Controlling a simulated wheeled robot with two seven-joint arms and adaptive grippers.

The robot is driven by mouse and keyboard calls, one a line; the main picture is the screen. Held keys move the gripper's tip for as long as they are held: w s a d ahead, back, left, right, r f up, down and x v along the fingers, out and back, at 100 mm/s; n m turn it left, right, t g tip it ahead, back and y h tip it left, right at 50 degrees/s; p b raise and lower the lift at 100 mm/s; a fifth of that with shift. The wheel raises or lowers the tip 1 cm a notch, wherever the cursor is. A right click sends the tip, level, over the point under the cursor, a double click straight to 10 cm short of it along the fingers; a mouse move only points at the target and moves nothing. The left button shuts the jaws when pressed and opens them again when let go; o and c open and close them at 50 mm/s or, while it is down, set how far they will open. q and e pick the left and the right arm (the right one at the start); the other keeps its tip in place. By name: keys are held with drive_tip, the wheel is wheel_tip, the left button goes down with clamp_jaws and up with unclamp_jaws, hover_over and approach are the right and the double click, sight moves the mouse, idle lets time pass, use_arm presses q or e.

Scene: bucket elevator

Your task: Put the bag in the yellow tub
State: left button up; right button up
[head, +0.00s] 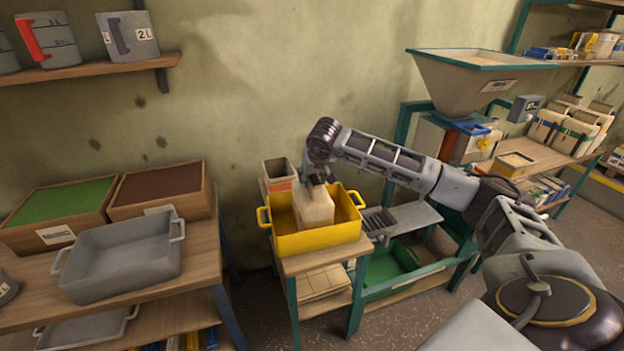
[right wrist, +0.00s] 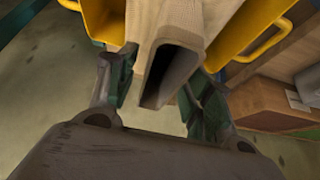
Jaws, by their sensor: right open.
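The bag (head: 314,206) is beige and stands upright inside the yellow tub (head: 317,241) in the head view. My right gripper (head: 314,181) is just above the bag's top. In the right wrist view, the gripper (right wrist: 158,92) has its fingers apart on either side of the bag's dark top opening (right wrist: 172,75). Whether the fingers touch the bag is hard to tell. The yellow tub also shows in the right wrist view (right wrist: 238,35), around the bag. The bag's base is hidden by the tub wall. My left gripper is not in view.
The tub stands on a small wooden table (head: 300,262). A grey tub (head: 125,262) and wooden boxes of green and brown material stand on the left bench (head: 190,265). A hopper (head: 470,85) and a shelf with several bags (head: 565,130) are at the right.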

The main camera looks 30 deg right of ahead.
drive_tip(key=v, duration=1.1)
drive_tip(key=shift+b, duration=0.35)
